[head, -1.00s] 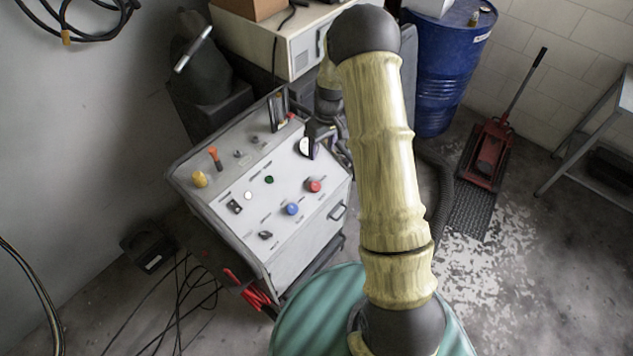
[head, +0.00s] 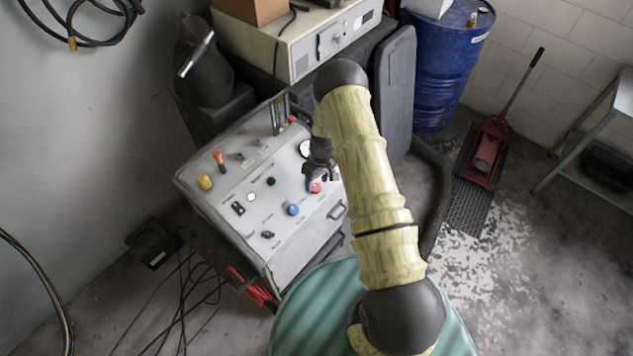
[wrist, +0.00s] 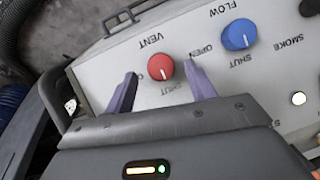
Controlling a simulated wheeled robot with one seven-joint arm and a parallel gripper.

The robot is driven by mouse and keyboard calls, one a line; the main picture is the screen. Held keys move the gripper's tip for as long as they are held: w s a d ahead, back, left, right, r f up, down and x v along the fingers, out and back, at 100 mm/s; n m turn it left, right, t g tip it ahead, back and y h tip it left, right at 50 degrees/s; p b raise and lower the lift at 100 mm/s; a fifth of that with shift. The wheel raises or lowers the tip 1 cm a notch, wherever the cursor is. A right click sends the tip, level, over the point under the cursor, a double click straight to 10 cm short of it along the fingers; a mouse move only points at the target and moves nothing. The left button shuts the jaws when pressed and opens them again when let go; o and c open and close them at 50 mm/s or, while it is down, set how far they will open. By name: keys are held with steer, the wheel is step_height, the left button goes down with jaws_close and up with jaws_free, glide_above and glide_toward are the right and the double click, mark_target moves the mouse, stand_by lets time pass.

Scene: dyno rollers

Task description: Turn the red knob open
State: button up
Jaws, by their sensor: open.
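The red knob (wrist: 160,67) sits on the panel under the word VENT, with SHUT and the edge of another label beside it. Its white pointer line shows on its face. My gripper (wrist: 163,88) is open, with one purple-grey finger on each side of the knob in the wrist view. The fingers look apart from the knob, and I cannot tell how far above the panel they are. In the head view the red knob (head: 316,188) shows just below my gripper (head: 318,182), partly covered by it.
A blue FLOW knob (wrist: 238,34) is beside the red one; it also shows in the head view (head: 293,210). A panel handle (wrist: 128,13) is near the console edge. A yellow knob (head: 205,182) and an orange-topped lever (head: 218,158) stand at the panel's left.

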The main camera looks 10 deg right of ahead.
steer(key=shift+a+f, duration=0.15)
steer(key=shift+f, duration=0.9)
steer(key=c, duration=1)
steer(key=shift+o, duration=0.2)
